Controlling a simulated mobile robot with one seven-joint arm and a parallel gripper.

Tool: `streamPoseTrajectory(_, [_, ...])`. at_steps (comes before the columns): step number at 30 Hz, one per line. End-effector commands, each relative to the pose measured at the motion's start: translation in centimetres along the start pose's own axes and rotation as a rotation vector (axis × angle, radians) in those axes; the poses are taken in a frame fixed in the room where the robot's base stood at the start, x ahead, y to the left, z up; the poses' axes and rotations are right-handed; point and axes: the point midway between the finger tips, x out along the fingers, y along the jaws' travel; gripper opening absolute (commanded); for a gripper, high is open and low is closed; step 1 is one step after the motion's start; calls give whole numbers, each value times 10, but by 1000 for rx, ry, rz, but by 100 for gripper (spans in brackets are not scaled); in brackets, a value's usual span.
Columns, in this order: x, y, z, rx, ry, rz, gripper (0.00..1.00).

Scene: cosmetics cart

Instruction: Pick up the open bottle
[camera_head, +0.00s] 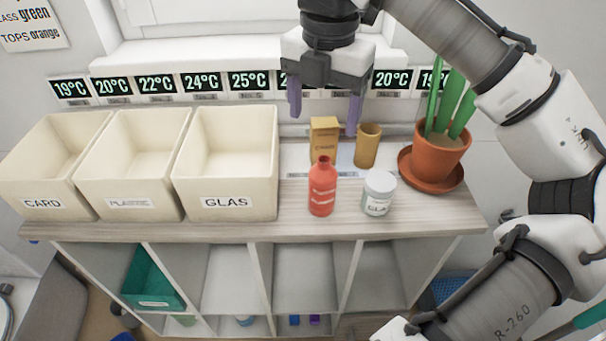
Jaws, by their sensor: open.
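A red bottle (322,188) with white lettering stands upright near the front edge of the wooden cart top. Its narrow neck shows no separate cap. A small jar (379,193) with a pale lid and a label reading GLAS stands just right of it. Behind them are a tan box (324,140) and a brown open cylinder (367,146). My gripper (324,112) is open and empty, with its two purple fingers pointing down. It hangs above and behind the red bottle, around the height of the box top, touching nothing that I can see.
Three cream bins labelled CARD (45,188), PLASTIC (128,192) and GLAS (226,192) fill the left of the top. A potted cactus (436,155) on a saucer stands at the right, under my arm. Temperature signs (200,84) line the back wall.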

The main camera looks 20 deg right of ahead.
Motion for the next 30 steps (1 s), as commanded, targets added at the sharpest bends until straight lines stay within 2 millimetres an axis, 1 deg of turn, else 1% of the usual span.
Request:
streamPoseTrajectory(1, [-1,-7,0,3,9,-15,72])
streamPoseTrajectory(2, [1,-9,0,2,13,-20,72])
streamPoseTrajectory(5, [13,-11,-1,-2,19,-25,72])
streamPoseTrajectory(12, [60,-10,-2,-3,18,-21,72])
streamPoseTrajectory(15, [74,-10,-1,-1,17,-21,72])
streamPoseTrajectory(23, [91,-10,0,2,14,-23,72])
streamPoseTrajectory(30, [124,-8,4,1,14,-23,72])
